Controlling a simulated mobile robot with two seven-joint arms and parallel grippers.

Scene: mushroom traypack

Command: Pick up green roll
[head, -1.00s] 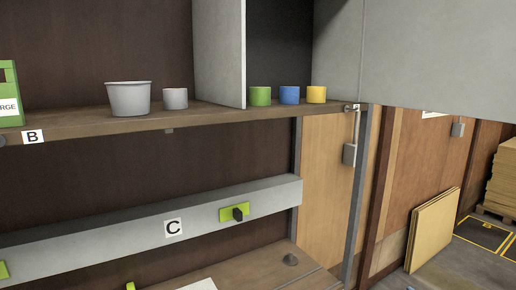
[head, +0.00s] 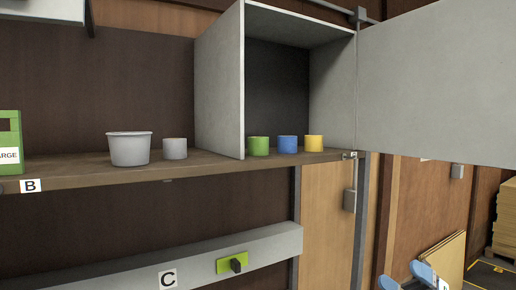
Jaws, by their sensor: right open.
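The green roll (head: 258,147) stands upright on the shelf marked B, at the front of the open grey cabinet compartment. The blue roll (head: 287,145) is just to its right, and the yellow roll (head: 313,144) is right of that. My right gripper (head: 406,279) shows only as blue fingertips at the bottom right edge. It is open, with nothing seen between the fingers, and is well below and right of the green roll. My left gripper is out of view.
A grey divider panel (head: 219,80) stands close left of the green roll. A grey tub (head: 129,149) and a small grey roll (head: 175,149) are left of it on the shelf (head: 90,176). The open cabinet door (head: 440,85) spreads out at the right.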

